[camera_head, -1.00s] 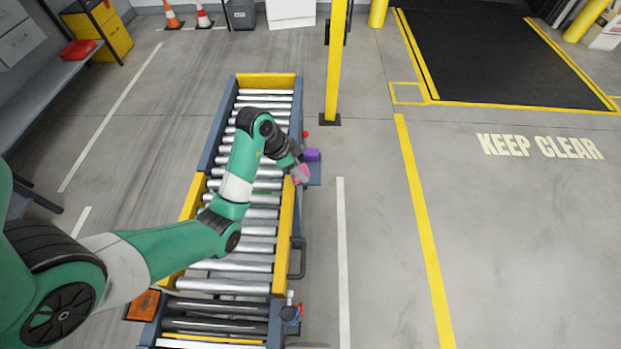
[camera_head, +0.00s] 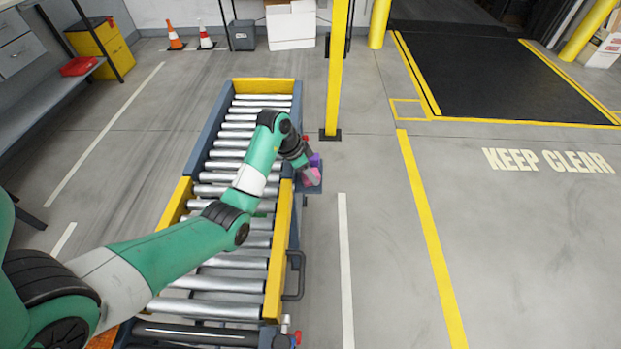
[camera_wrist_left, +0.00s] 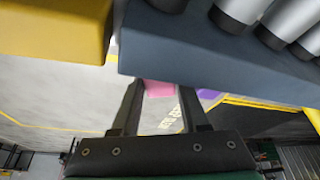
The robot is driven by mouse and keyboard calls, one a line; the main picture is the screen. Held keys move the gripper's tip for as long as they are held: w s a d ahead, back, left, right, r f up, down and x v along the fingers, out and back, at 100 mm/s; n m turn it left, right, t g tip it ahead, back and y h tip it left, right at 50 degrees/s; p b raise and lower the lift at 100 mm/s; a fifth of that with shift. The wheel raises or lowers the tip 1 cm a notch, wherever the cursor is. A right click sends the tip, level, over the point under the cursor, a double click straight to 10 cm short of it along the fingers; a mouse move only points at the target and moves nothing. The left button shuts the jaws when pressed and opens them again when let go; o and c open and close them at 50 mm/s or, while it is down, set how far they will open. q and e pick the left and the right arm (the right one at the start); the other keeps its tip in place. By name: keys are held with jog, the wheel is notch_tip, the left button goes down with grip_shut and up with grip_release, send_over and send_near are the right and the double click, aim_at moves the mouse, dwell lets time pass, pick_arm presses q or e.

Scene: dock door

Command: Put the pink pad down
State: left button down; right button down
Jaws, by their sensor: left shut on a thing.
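The pink pad (camera_head: 311,177) is at the tip of my left gripper (camera_head: 308,174), just beyond the right side of the roller conveyor (camera_head: 240,210). My left gripper is shut on it. In the left wrist view the pink pad (camera_wrist_left: 159,88) shows between the two fingers (camera_wrist_left: 160,95). A purple block (camera_head: 315,159) sits right behind the pad, on a small blue side shelf (camera_head: 314,188); part of it also shows in the left wrist view (camera_wrist_left: 209,95). I cannot tell whether the pad touches the shelf. My right gripper is not in view.
The conveyor's blue and yellow side rails (camera_head: 279,255) stand close to the gripper. A yellow post (camera_head: 335,75) rises behind the shelf. A dark handle (camera_head: 297,275) sticks out nearer. The floor to the right is clear.

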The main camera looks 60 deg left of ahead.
pick_arm(q)
jog(key=shift+f, duration=0.25)
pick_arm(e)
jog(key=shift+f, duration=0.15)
pick_arm(q)
jog(key=shift+f, duration=0.15)
jog(key=shift+c, duration=2.1)
grip_release()
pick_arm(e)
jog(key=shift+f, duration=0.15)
